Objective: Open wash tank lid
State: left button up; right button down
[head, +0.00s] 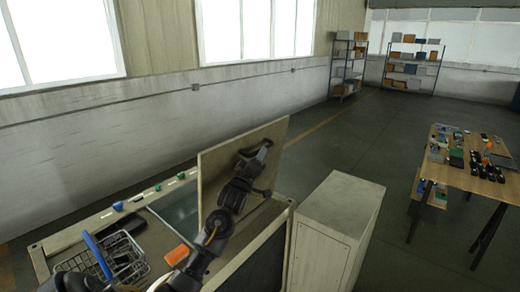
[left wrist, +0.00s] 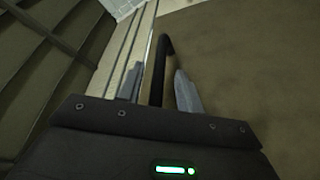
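The wash tank lid (head: 215,180) is a beige panel that stands raised and steeply tilted above the tank (head: 178,212), whose grey-blue inside shows to its left. My left gripper (head: 262,152) is at the lid's face, near its upper right part. In the left wrist view, a dark bar handle (left wrist: 161,62) stands between the two grey fingertips of my left gripper (left wrist: 158,80). Gaps show beside the bar, so the fingers look open around it, not clamped. My right gripper is not in view.
A wire basket (head: 125,270) with a blue handle (head: 97,255) and an orange item (head: 177,254) lie on the bench left of the lid. A pale cabinet (head: 335,225) stands close on the right. A table with parts (head: 462,178) is farther right, with open floor between.

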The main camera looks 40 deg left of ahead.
pick_arm(q)
jog(key=shift+x, duration=1.05)
grip_shut()
